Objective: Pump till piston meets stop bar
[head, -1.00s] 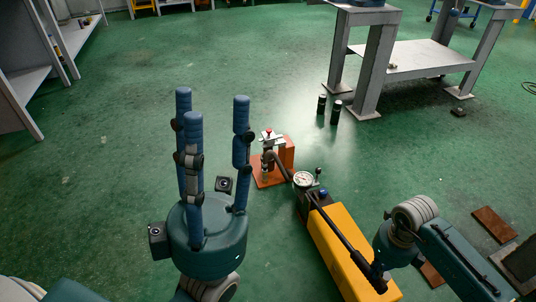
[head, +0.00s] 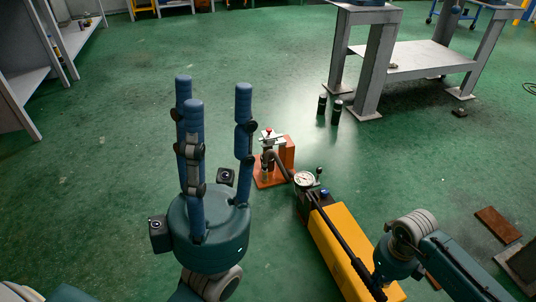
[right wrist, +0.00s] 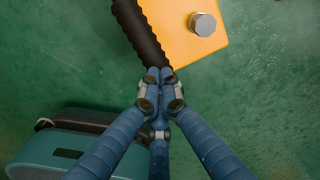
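The yellow hand pump (head: 345,245) lies on the floor at lower right, with a round gauge (head: 304,179) at its far end. Its long black handle (head: 345,245) runs back toward me. An orange press frame (head: 287,152) stands beyond, with a small cylinder and a pale crossbar (head: 271,139); any gap between piston and bar is too small to tell. My right gripper (right wrist: 160,74) has its fingertips together at the end of the black ribbed handle grip (right wrist: 138,30); contact is unclear. My left gripper (head: 213,100) points up, fingers spread and empty, left of the press.
A grey metal table (head: 410,58) stands at back right, with two black cylinders (head: 329,108) on the floor by its leg. Grey shelving (head: 25,85) is at left. Brown and dark plates (head: 497,222) lie at far right. The green floor between is clear.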

